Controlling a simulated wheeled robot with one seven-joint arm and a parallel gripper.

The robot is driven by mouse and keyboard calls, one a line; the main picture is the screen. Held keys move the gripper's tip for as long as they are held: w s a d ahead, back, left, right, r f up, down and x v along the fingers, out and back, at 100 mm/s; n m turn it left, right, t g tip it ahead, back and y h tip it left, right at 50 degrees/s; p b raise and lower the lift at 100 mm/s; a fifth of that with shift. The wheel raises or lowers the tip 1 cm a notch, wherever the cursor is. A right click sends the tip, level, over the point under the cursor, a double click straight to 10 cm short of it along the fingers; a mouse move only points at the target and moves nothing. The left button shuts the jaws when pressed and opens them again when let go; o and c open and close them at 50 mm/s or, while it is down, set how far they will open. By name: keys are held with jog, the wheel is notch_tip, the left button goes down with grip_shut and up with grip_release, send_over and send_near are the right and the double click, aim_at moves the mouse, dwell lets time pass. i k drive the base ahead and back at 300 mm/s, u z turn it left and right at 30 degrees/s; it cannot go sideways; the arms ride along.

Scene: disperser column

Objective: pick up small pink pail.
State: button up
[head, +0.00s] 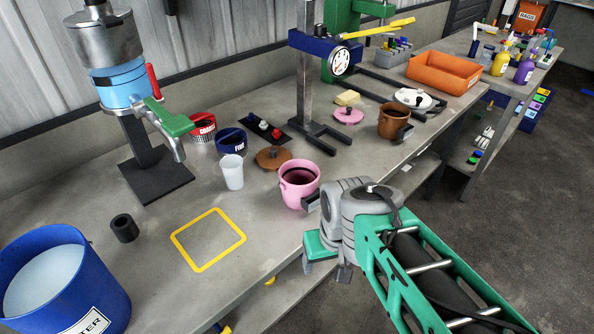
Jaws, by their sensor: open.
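The small pink pail (299,186) stands upright on the grey workbench near its front edge. It is open at the top, and a dark grey tab or handle shows at its lower right. My gripper (326,269) is at the bench's front edge, below and right of the pail in the head view. Its green body points down, with two grey fingers apart and nothing between them. The gripper looks apart from the pail. My grey wrist partly overlaps the space right of the pail; how high the gripper is above the bench is hard to tell.
A white cup (232,172), a brown lid (273,158) and a blue tub (231,141) stand close to the pail. A brown pail (393,122) and a pink lid (348,116) lie further back. A yellow square outline (208,239) marks clear bench at left.

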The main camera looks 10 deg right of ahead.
aim_at(299, 178)
jog(key=i, duration=0.1)
jog(key=k, duration=0.5)
jog(key=u, duration=3.3)
jog(key=k, duration=1.55)
jog(key=z, duration=0.7)
jog(key=i, duration=0.5)
jog(key=u, duration=0.05)
